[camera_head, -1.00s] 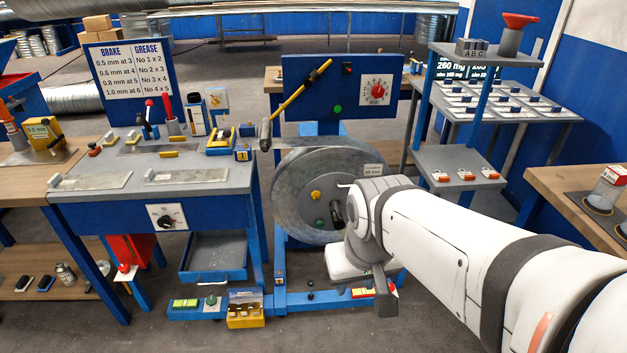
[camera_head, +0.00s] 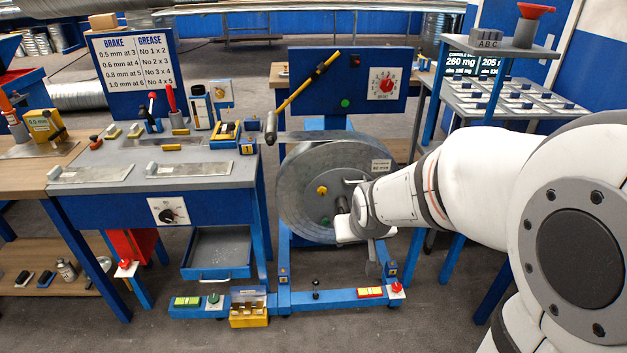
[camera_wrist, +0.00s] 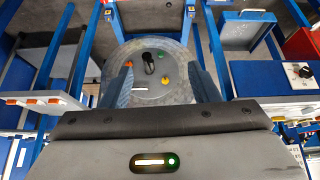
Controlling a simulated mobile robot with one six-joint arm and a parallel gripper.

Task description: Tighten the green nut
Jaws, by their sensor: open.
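A grey coil disc (camera_head: 300,200) stands upright on a blue frame, with a yellow knob (camera_head: 322,190) and a dark handle (camera_head: 341,204) on its face. A small green piece (camera_head: 326,221), which looks like the green nut, sits low on the face, partly crowded by the handle. In the wrist view the disc (camera_wrist: 172,96) lies ahead, with a green spot (camera_wrist: 160,55) beside the black handle (camera_wrist: 148,62), an orange knob and a yellow knob. My gripper (camera_wrist: 160,72) is open and empty; its blue fingers frame the disc face without visibly touching it.
A workbench (camera_head: 105,190) with levers and plates stands left of the disc. A yellow-black lever arm (camera_head: 305,85) slants above it. A blue panel with a red dial (camera_head: 386,86) stands behind. A blue shelf stand (camera_head: 515,45) is at right.

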